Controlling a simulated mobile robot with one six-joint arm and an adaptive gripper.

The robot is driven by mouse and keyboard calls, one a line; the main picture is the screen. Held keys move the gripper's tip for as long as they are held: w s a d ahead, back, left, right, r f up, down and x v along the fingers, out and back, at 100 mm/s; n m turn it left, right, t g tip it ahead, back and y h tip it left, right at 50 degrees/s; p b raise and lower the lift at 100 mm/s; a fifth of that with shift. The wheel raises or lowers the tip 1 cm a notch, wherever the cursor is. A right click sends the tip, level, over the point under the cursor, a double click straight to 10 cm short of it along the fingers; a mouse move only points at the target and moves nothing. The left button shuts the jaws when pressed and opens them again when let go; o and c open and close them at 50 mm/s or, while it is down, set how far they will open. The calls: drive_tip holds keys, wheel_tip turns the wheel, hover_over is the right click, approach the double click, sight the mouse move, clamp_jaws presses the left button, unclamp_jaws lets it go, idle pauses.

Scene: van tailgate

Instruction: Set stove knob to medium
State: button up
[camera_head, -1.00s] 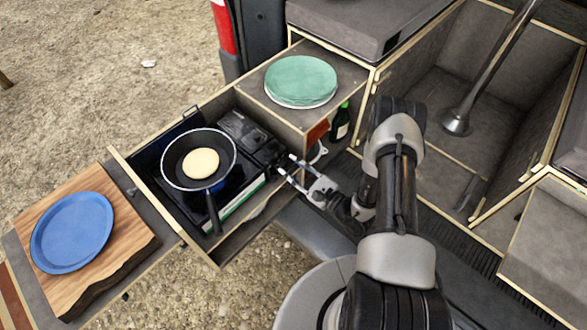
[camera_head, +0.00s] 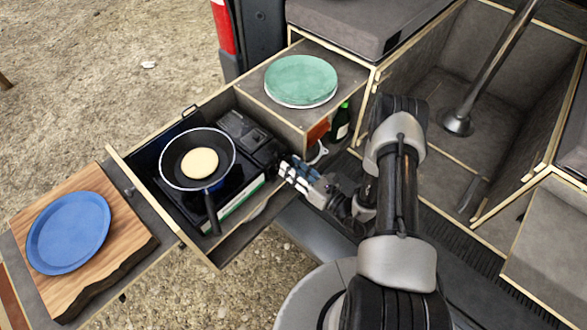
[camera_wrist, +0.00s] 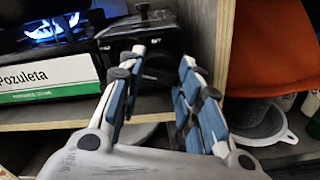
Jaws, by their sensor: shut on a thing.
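The black camping stove (camera_head: 250,135) sits in the pulled-out drawer, with a white and green front panel. A blue flame (camera_wrist: 50,27) burns at its burner in the wrist view. My gripper (camera_head: 287,170) is at the stove's right front end. In the wrist view my gripper (camera_wrist: 162,60) has its blue-padded fingers on either side of the dark stove front (camera_wrist: 160,72), closed on the stove knob. The knob itself is dark and mostly hidden between the fingertips, so its setting cannot be read.
A frying pan (camera_head: 175,165) with a pancake (camera_head: 199,162) stands on the stove, handle towards the front. A blue plate (camera_head: 68,233) lies on a wooden board (camera_head: 125,240) at left. Green plates (camera_head: 300,80) sit on the cabinet. A bottle (camera_head: 342,122) and a white strainer (camera_wrist: 265,128) are close by.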

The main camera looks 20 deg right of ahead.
drive_tip(key=shift+m, duration=0.4)
drive_tip(key=o, duration=0.8)
drive_tip(key=shift+s, duration=0.1)
drive_tip(key=v, duration=1.2)
